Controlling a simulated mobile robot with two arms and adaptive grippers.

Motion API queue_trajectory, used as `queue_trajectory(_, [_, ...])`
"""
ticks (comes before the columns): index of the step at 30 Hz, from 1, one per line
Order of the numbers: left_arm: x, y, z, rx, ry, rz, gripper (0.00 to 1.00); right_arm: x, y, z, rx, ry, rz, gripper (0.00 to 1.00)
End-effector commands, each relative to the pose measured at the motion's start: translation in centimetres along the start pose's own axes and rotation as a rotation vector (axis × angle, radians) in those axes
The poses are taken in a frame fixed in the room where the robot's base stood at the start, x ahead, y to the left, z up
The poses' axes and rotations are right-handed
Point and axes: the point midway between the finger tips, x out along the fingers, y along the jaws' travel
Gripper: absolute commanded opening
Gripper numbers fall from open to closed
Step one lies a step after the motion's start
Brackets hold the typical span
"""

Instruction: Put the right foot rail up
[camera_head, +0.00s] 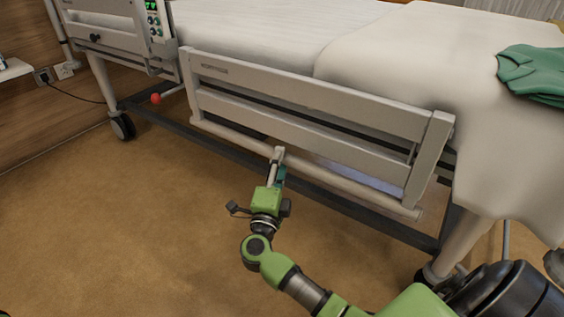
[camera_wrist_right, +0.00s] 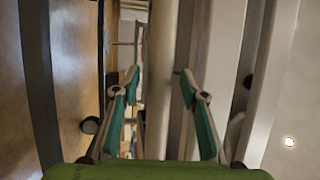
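The right foot rail (camera_head: 300,108) is the slatted cream panel along the near side of the bed in the head view. Its top edge is about level with the mattress. A round bar (camera_head: 345,183) runs along its lower edge. My right gripper (camera_head: 278,156) is at this bar near its middle, coming from below. In the right wrist view, the two teal-padded fingers (camera_wrist_right: 158,84) stand apart, with the bar (camera_wrist_right: 160,60) between them. A gap shows beside the left finger; contact at the right finger cannot be told.
The bed's dark lower frame (camera_head: 340,203) runs behind the arm. A head-end rail with a control panel (camera_head: 154,22) is at upper left, and a red knob (camera_head: 156,98) hangs below. A blanket (camera_head: 470,70) with green cloth (camera_head: 535,72) drapes at right. The floor at left is clear.

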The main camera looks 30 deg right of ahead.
Motion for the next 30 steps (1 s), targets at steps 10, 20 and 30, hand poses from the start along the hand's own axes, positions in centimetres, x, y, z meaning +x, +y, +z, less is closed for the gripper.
queue_trajectory(10, [0.6,0.3,-0.9,0.005,0.036,0.013,0.40,2.9,0.0,0.0,-0.001,0.000,0.000,0.40])
queue_trajectory(20, [0.6,0.3,-0.9,0.005,0.037,0.014,0.40,2.9,0.0,0.0,-0.001,0.000,0.000,0.14])
queue_trajectory(30, [1.0,0.3,-0.9,0.004,0.040,0.014,0.40,2.8,-0.1,0.0,0.001,0.000,0.006,0.00])
